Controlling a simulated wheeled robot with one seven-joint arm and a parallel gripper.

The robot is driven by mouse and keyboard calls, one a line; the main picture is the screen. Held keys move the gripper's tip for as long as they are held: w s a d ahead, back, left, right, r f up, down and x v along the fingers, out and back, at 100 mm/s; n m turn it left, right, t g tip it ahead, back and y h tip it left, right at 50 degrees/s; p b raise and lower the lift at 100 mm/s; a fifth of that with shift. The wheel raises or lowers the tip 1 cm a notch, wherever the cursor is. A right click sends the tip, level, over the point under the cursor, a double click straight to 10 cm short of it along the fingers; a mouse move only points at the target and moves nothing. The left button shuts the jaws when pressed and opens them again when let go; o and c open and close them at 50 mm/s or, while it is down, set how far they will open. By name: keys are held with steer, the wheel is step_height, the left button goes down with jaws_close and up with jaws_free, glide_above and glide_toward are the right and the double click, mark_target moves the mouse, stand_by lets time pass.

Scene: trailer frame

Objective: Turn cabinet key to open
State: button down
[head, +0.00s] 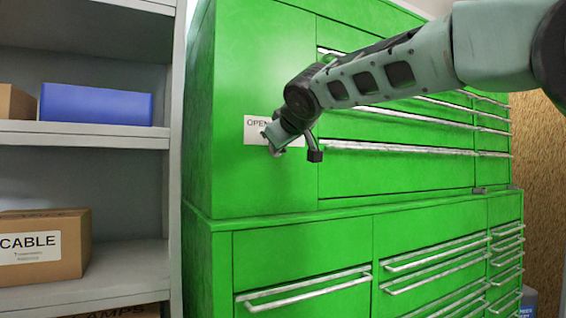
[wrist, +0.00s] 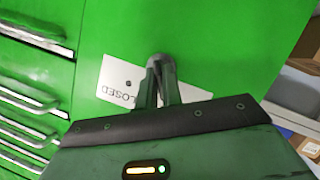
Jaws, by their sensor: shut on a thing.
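The green cabinet (head: 245,65) carries a white label plate (head: 256,125) on its upper left panel, with the word "OPEN" partly showing in the head view. In the wrist view the same plate (wrist: 122,92) shows "CLOSED" and looks tilted. My gripper (head: 272,141) is at the plate, and its fingertips (wrist: 160,62) are close together in front of it. The fingers are shut on the key at the plate's middle. The key itself is hidden by the fingers, so its turn angle cannot be told.
Grey shelves (head: 90,138) stand left of the cabinet, with a blue box (head: 95,104) and a cardboard box (head: 45,245) marked "CABLE". Drawers with long silver handles (head: 400,150) lie right of and below the panel. My arm crosses in front of the upper drawers.

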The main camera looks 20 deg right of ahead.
steer(key=shift+a+f+n+t+h+b, duration=0.15)
steer(key=shift+n+t+h+b, duration=0.25)
steer(key=shift+n+b, duration=0.6)
steer(key=shift+b, duration=0.3)
steer(key=c, duration=1.6)
jaws_free()
steer(key=shift+o, duration=0.2)
steer(key=b+v, duration=0.1)
steer(key=v, duration=1.6)
steer(key=shift+a+b, duration=0.2)
steer(key=shift+b, duration=0.1)
steer(key=shift+s, duration=0.1)
